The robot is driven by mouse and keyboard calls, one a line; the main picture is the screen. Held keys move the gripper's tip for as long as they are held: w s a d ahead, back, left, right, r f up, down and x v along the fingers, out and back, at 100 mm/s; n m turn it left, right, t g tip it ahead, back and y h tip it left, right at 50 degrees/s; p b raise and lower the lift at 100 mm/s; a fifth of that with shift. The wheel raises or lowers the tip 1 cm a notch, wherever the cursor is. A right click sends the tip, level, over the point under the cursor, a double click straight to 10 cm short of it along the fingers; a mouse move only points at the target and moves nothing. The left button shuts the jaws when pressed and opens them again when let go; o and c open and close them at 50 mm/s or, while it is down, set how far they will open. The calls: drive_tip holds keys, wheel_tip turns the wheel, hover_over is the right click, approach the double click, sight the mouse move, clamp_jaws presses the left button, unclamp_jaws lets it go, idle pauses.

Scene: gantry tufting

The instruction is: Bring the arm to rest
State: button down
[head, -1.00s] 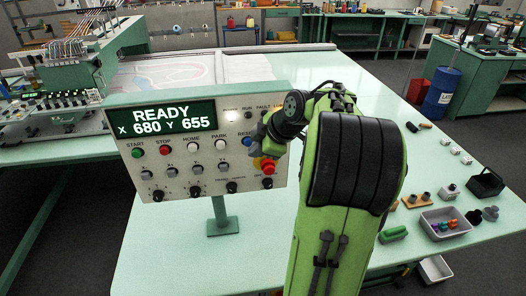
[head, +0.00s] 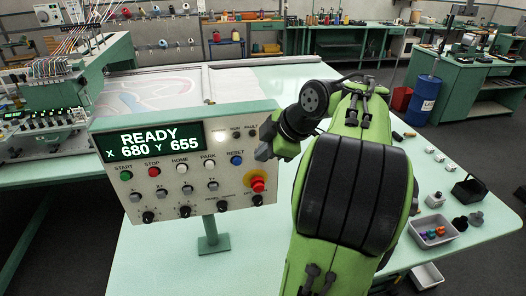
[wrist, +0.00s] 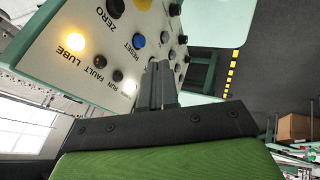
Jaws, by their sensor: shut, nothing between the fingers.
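My gripper (head: 265,152) is shut and empty, in front of the upper right of the control panel (head: 110,195) in the head view. My green arm rises on the right and bends toward the panel. In the wrist view the closed fingers (wrist: 160,85) point at the panel face (wrist: 60,20), near the blue RESET button (wrist: 139,41). I cannot tell whether they touch the panel. The display (head: 150,142) reads READY, X 680 Y 655. The RESET button (head: 236,160) and red stop knob (head: 257,184) are in plain view.
The pale table (head: 150,260) has free room in front of the panel. A grey tray of coloured parts (head: 433,238), a black bin (head: 468,192) and small blocks lie right of my arm. The multi-needle machine (head: 55,100) stands at left.

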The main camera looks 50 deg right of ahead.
drive_tip(key=shift+w, duration=0.1)
drive_tip(key=a+f+m+g+b, duration=0.15)
drive_tip(key=a+m, duration=0.25)
drive_tip(key=a, duration=1.4)
drive_tip(key=s+a+f+m, duration=0.3)
drive_tip(key=s, duration=0.3)
drive_tip(key=s+a+f+m, duration=0.3)
drive_tip(key=s, duration=0.3)
drive_tip(key=shift+s+a+f+h, duration=0.2)
drive_tip(key=shift+s+f+h, duration=0.2)
